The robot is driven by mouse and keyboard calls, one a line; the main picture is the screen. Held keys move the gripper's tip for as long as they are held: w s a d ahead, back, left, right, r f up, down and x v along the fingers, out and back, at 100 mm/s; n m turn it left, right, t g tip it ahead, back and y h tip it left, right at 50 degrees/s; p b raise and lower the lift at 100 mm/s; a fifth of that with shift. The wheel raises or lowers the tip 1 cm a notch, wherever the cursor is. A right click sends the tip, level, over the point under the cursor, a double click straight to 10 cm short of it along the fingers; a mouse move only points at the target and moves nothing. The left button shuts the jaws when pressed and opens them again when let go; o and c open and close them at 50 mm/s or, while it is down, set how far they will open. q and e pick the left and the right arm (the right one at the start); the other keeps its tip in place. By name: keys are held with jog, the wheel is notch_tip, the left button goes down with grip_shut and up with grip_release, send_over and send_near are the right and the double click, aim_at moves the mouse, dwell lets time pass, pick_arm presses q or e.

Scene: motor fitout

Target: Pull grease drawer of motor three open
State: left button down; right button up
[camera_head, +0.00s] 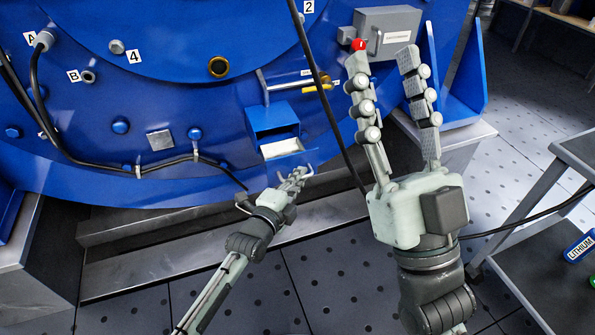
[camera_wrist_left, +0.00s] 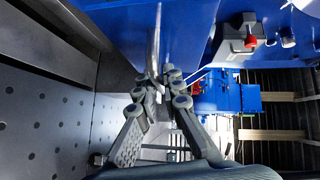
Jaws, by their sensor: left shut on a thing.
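The grease drawer (camera_head: 283,154) sits in a blue housing (camera_head: 270,120) low on the blue motor, with a pale surface showing at its front. Its pale handle (camera_head: 309,171) is at the lower edge. My left gripper (camera_head: 299,174) is shut on the handle, just below the drawer. In the left wrist view my left gripper's fingertips (camera_wrist_left: 158,76) close around a silver bar (camera_wrist_left: 154,45) against the blue surface. How far the drawer is out cannot be told clearly. My right gripper (camera_head: 383,62) is open and empty, to the right of the drawer, in front of the grey box.
A grey box (camera_head: 388,22) with a red knob (camera_head: 359,44) is at upper right. A yellow-handled valve (camera_head: 318,87) is above the drawer. Black cables run across the motor. A dark cart (camera_head: 545,255) with a blue LITHIUM container (camera_head: 580,247) stands right.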

pick_arm(q)
jog(key=shift+w+a, duration=0.1)
jog(key=c, duration=1.6)
grip_release()
jog(key=shift+c, duration=0.2)
jog(key=v, duration=1.2)
jog(key=shift+f, duration=0.1)
